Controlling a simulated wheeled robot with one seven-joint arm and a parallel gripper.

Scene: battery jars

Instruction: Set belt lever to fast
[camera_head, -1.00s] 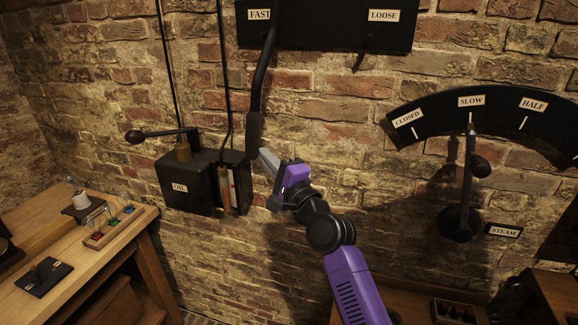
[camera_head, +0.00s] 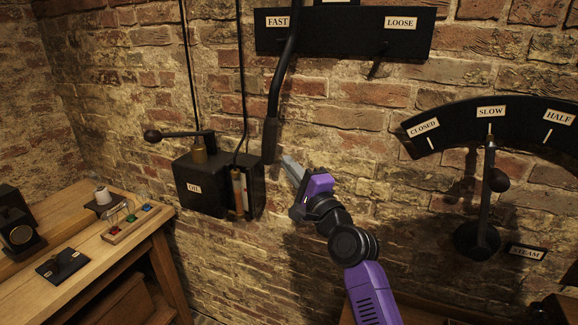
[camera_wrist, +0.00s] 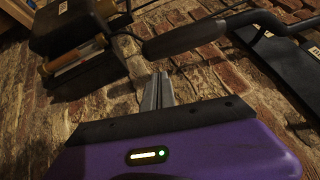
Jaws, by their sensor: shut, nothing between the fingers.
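The belt lever (camera_head: 276,105) is a long black bent rod with a thick dark grip at its lower end. It hangs in front of the black board (camera_head: 345,38) and crosses it just right of the FAST label (camera_head: 278,22), well left of the LOOSE label (camera_head: 401,23). My gripper (camera_head: 288,161) is shut and empty, just right of the lever's lower grip. In the wrist view the closed fingers (camera_wrist: 158,90) point toward the lever's grip (camera_wrist: 185,39), with a small gap between them.
The OIL box (camera_head: 206,190) with its black handle is left of the lever. The steam lever (camera_head: 484,205) stands at SLOW under a curved scale (camera_head: 505,120) at right. A wooden bench (camera_head: 120,262) with small items is at lower left. Brick wall lies behind.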

